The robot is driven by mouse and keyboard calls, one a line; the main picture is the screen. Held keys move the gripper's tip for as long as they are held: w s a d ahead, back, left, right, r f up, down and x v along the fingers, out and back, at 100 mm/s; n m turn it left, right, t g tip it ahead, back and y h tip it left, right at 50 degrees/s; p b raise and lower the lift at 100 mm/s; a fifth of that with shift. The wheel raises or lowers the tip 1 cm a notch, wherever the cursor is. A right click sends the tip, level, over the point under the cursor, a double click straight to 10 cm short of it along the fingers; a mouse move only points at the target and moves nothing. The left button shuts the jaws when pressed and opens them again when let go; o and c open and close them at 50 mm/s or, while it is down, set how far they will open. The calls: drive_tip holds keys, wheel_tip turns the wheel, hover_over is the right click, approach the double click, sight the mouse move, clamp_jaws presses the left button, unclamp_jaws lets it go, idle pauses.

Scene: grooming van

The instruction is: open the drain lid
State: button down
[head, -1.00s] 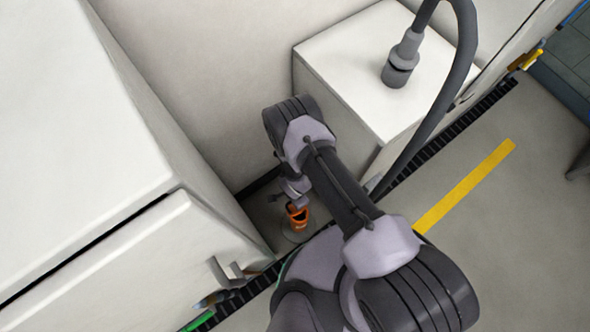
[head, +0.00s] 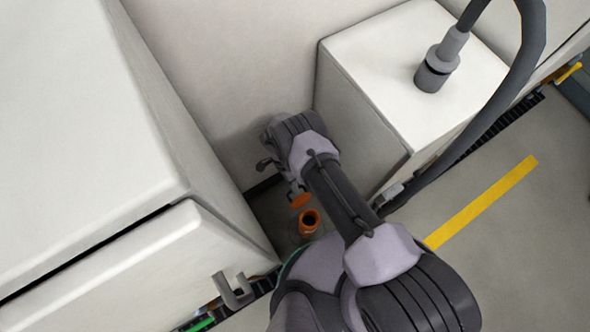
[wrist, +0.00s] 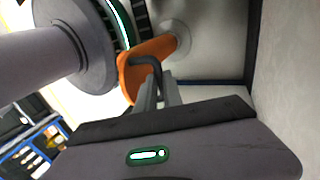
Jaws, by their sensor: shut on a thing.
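The drain is a short orange pipe (head: 309,222) standing up from the floor in the gap between two white cabinets. Its dark round mouth is uncovered in the head view. The orange drain lid (head: 300,200) is tilted up at the far side of the mouth. The lid also shows in the wrist view (wrist: 130,76), with a dark bent handle (wrist: 152,66) on it. My gripper (wrist: 159,82) is shut on this handle. In the head view my arm partly hides the gripper, and the hinge cannot be made out.
A white cabinet (head: 100,130) stands close on the left, with a grey handle (head: 234,292) sticking out near the gap. A white box (head: 375,60) with a thick dark hose (head: 535,60) stands on the right. Open floor with a yellow stripe (head: 480,203) lies at right.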

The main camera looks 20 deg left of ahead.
drive_tip(key=shift+w+a+g+h, duration=0.1)
drive_tip(key=shift+w+g+h, duration=0.05)
drive_tip(key=shift+g+h, duration=0.15)
idle(0.4)
drive_tip(key=c, duration=1.5)
unclamp_jaws()
drive_tip(key=shift+f, duration=0.1)
drive_tip(key=r+p, duration=0.2)
drive_tip(key=r, duration=0.1)
drive_tip(key=s+r+p, duration=0.1)
drive_tip(key=p, duration=0.1)
drive_tip(key=shift+d+r, duration=0.3)
drive_tip(key=shift+d, duration=0.05)
drive_tip(key=s+d+p, duration=0.7)
drive_tip(key=s+d, duration=0.2)
drive_tip(key=s, duration=0.2)
drive_tip(key=shift+s+r, duration=0.2)
drive_tip(key=shift+s, duration=0.1)
drive_tip(key=shift+d, duration=0.1)
